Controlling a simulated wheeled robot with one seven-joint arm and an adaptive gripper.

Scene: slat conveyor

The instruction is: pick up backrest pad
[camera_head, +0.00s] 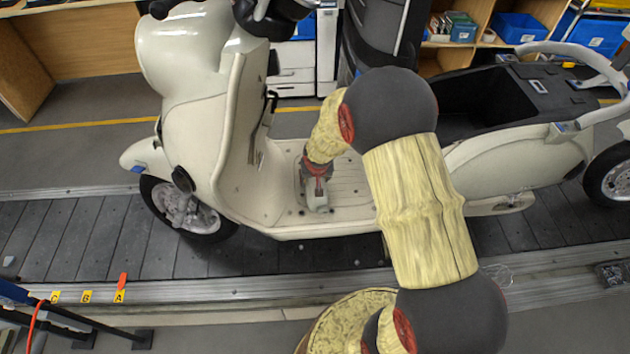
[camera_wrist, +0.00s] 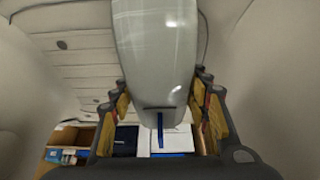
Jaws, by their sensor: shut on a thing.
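In the head view, my gripper (camera_head: 317,188) points down over the footboard (camera_head: 345,190) of a cream scooter (camera_head: 228,150). Only a small grey-green part of the pad (camera_head: 318,204) shows below the fingers there. I cannot tell whether the pad touches the footboard.
The scooter stands on a dark slat conveyor (camera_head: 90,235). Its front shield rises close on the left of my gripper, and its rear body with an open dark compartment (camera_head: 470,98) is on the right. Shelves with blue bins (camera_head: 518,28) stand behind.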

